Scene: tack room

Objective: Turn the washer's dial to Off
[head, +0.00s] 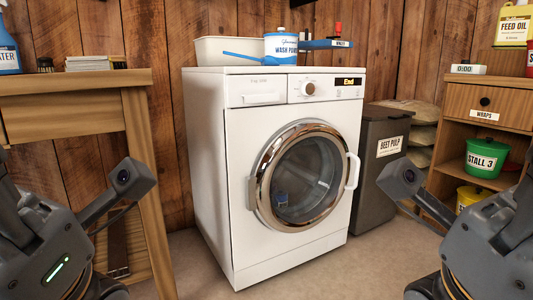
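The washer (240,170) is a white front-loader standing on the floor in the middle of the head view. Its dial (308,88) is a small brownish round knob with a pale surround, on the top control panel. The marks around the dial are too small to read, so I cannot tell its setting. The display (349,82) right of it reads "End". The round door (303,175) with a chrome rim looks shut, and something small and blue shows behind its glass. My arms show at the lower left and lower right, away from the dial; neither gripper's fingers show.
A white tub (225,50), a blue wash powder container (281,47) and a blue scoop (245,57) are on the washer top. A wooden table (75,80) stands left, a beet pulp bin (375,185) and wooden cabinet (450,150) right. Floor in front is clear.

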